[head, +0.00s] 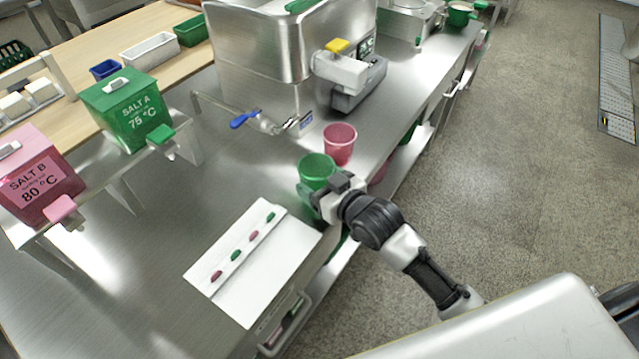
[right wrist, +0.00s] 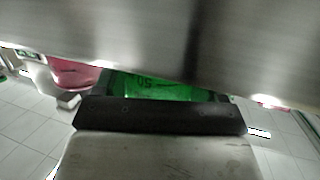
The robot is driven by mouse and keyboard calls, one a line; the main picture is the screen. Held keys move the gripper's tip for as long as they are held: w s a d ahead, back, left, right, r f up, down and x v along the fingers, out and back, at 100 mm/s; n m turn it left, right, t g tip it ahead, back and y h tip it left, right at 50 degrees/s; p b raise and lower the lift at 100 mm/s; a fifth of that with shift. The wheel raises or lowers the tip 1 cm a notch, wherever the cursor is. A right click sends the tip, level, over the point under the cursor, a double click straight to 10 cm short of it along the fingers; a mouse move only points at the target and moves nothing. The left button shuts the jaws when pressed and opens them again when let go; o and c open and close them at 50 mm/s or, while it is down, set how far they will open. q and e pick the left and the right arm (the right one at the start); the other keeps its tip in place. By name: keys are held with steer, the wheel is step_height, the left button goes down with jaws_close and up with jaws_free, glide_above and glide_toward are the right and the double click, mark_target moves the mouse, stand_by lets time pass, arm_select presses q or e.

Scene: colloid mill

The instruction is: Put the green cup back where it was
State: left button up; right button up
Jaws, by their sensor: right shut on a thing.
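The green cup (head: 317,167) is upright near the right-hand edge of the steel counter, in front of the pink cup (head: 340,143). My right gripper (head: 322,194) is shut on the green cup's near side. I cannot tell whether its base touches the counter. The gripper hides its lower part. In the right wrist view the green cup (right wrist: 150,86) shows, with markings, behind the dark gripper edge, and the pink cup (right wrist: 76,73) shows to its left. My left gripper is not in view.
A metal hopper (head: 255,45) with a blue-handled tap (head: 243,119) stands behind the cups. A white board (head: 250,265) with green and pink pieces lies at the front. Green (head: 128,115) and pink (head: 38,178) salt boxes stand left. Bare counter lies between.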

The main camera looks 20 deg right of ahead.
steer(key=shift+f, duration=0.3)
steer(key=shift+f, duration=0.15)
steer(key=o, duration=0.9)
steer(key=shift+o, duration=0.2)
steer(key=shift+r, duration=0.2)
steer(key=v, duration=1.2)
steer(key=shift+f, duration=0.1)
